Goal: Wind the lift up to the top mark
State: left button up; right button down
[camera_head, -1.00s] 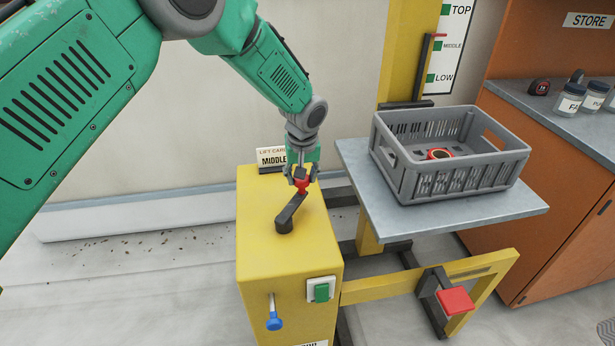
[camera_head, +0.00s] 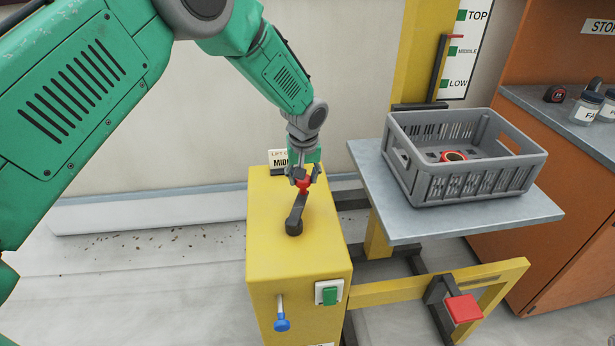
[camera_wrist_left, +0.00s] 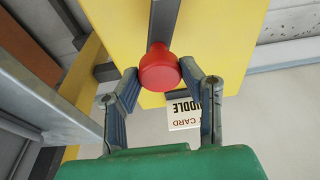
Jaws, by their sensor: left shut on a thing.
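The yellow lift winch box (camera_head: 275,245) stands at centre with a dark crank arm (camera_head: 296,212) on its top. My left gripper (camera_head: 303,180) is shut on the crank's red knob (camera_head: 304,187), at the far end of the crank. In the left wrist view the red knob (camera_wrist_left: 159,70) sits between both fingers. The scale board (camera_head: 467,50) shows TOP, MIDDLE and LOW with green marks. The red pointer (camera_head: 455,36) is between MIDDLE and TOP. The lift platform (camera_head: 400,225) carries a grey crate (camera_head: 465,188). My right gripper is not in view.
A red and black roll (camera_head: 453,156) lies in the crate. The box front has a blue-tipped lever (camera_head: 281,322) and a green switch (camera_head: 329,296). A red pedal (camera_head: 463,308) is at the lower right. An orange cabinet (camera_head: 550,225) with jars stands to the right.

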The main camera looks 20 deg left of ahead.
pick_arm(q)
jog(key=shift+w+a+r, duration=0.1)
jog(key=shift+a+r, duration=0.05)
jog(key=shift+a, duration=0.15)
jog(key=shift+s+a+p, duration=0.3)
jog(key=shift+a+p, duration=0.1)
jog(key=shift+a, duration=0.5)
jog(key=shift+a, duration=0.1)
jog(key=shift+s+a+p, duration=0.4)
jog(key=shift+a, duration=0.2)
jog(key=shift+s+a, duration=0.1)
jog(key=shift+a, duration=0.05)
jog(key=shift+s+a+p, duration=0.45)
jog(key=shift+s+a, duration=0.3)
jog(key=shift+a, duration=0.05)
